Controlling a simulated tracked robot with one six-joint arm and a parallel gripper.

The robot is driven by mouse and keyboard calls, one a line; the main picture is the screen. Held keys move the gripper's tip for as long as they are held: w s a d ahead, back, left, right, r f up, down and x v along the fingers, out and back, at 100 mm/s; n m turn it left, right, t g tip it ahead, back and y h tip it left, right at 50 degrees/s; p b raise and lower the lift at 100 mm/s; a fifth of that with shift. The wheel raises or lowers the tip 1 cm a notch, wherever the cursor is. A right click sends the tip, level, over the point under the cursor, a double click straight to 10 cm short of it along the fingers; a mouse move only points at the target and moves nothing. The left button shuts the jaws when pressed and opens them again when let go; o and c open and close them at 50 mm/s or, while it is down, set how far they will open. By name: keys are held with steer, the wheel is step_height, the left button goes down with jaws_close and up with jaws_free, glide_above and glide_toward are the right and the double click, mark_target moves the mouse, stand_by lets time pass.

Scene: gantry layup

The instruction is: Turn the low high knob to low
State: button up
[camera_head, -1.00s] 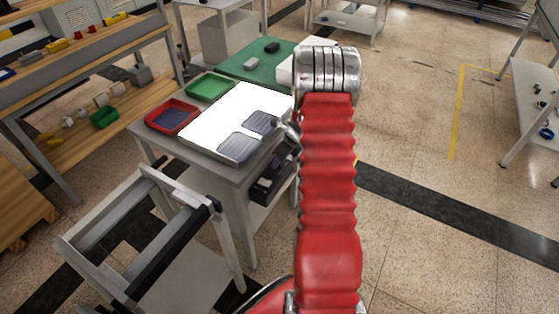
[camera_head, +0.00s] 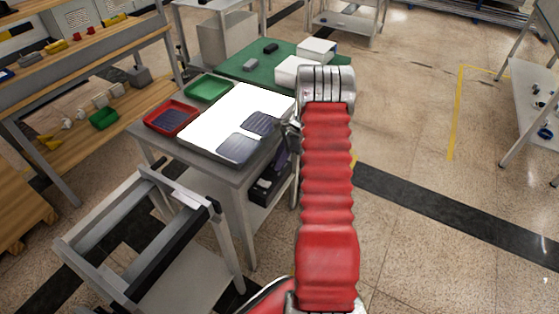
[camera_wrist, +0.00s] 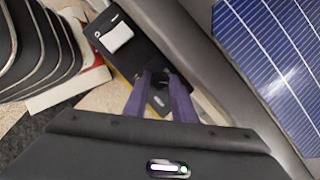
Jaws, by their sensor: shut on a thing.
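The low high knob (camera_wrist: 159,76) is a small dark knob on a black control box (camera_wrist: 130,50) in the wrist view. The box also bears a white rocker switch (camera_wrist: 118,37). My gripper (camera_wrist: 160,80) has its two purple fingers shut on the knob, one on each side. The fingers hide part of the knob, and I cannot read which setting it points to. In the head view my gripper (camera_head: 294,138) is at the right edge of the lit table, mostly hidden behind my red arm.
The table with a bright white lit panel (camera_head: 215,113) carries blue solar cells (camera_head: 240,148). A red tray (camera_head: 172,118) and a green tray (camera_head: 209,88) stand beside the panel. A grey frame cart (camera_head: 150,240) stands in front.

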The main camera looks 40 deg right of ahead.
steer(key=shift+d+n, duration=0.2)
steer(key=shift+n, duration=0.1)
steer(key=o, duration=0.7)
steer(key=shift+o, duration=0.2)
steer(key=shift+a, duration=0.1)
steer(key=v, duration=1.3)
steer(key=shift+w+r, duration=0.15)
steer(key=shift+r, duration=0.2)
steer(key=shift+o, duration=0.3)
